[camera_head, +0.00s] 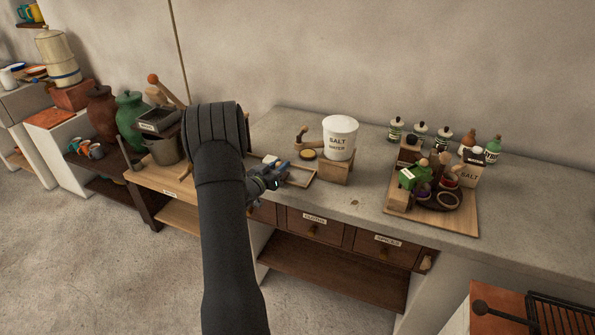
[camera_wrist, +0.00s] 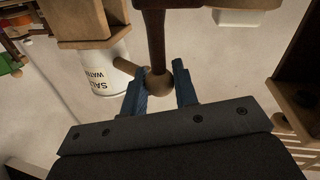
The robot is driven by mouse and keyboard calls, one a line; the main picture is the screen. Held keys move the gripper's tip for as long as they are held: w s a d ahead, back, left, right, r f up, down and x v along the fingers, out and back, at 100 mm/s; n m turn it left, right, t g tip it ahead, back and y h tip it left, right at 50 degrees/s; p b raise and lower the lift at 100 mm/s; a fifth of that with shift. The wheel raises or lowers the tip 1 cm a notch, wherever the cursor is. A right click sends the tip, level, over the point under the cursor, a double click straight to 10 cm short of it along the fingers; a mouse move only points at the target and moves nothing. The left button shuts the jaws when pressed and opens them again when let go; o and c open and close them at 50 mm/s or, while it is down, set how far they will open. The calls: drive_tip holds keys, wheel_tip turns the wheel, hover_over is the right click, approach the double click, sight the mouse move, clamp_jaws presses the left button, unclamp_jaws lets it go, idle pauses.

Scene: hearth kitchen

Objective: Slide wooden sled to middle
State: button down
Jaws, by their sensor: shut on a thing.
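My gripper (camera_head: 275,181) is low over the front of the grey counter, at the left end of a shallow wooden tray (camera_head: 301,182). In the wrist view my blue fingers (camera_wrist: 160,95) are shut on a round wooden knob (camera_wrist: 158,83). I cannot tell for certain which piece is the wooden sled. In the head view my arm and gripper hide the held part.
A white salt water bucket (camera_head: 340,130) stands on a wooden block (camera_head: 335,170) right of the tray. Farther right is a board (camera_head: 455,215) crowded with jars and small items. Clear counter lies front right of the block.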

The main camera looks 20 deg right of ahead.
drive_tip(key=shift+w+a, duration=0.5)
drive_tip(key=shift+r, duration=0.1)
drive_tip(key=c, duration=1.2)
unclamp_jaws()
drive_tip(key=v, duration=1.7)
drive_tip(key=shift+s+a, duration=0.15)
drive_tip(key=shift+a, duration=0.05)
drive_tip(key=shift+d, duration=0.1)
